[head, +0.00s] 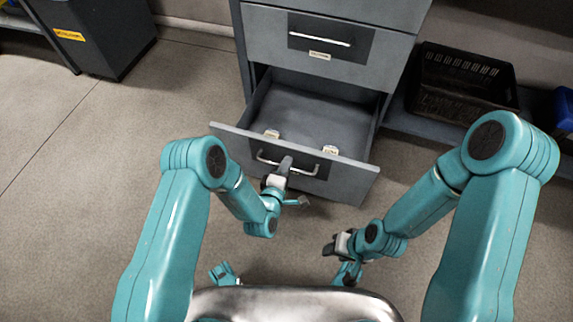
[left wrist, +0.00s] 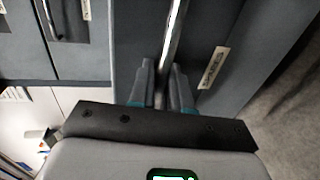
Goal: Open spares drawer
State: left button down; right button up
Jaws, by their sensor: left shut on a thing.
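The spares drawer (head: 350,178) is the lower drawer of the grey cabinet and stands pulled well out. Two small pale labelled items (head: 330,149) show at the inside of its front. My left gripper (head: 284,168) is at the drawer's bar handle (head: 308,170) and is shut on it. In the left wrist view the handle (left wrist: 172,45) runs between the two fingers (left wrist: 162,85). A label (left wrist: 213,68) is beside it on the drawer front. My right gripper (head: 330,249) is in front of the drawer to the right, apart from it; its jaw opening cannot be made out.
The upper drawer (head: 300,50) with its own handle is closed above. A black crate (head: 463,82) sits on a low shelf at the right, with a blue bin (head: 565,110) beyond it. A dark bin (head: 95,35) stands at the far left. The floor (head: 90,150) at left is clear.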

pick_arm(q)
jog(key=shift+a, duration=0.1)
dwell(0.3)
jog(key=c, duration=1.3)
grip_release()
jog(key=shift+s, duration=0.1)
jog(key=p+v, duration=0.4)
jog(key=v, duration=1.2)
jog(key=shift+p, duration=0.3)
jog(key=shift+s, duration=0.1)
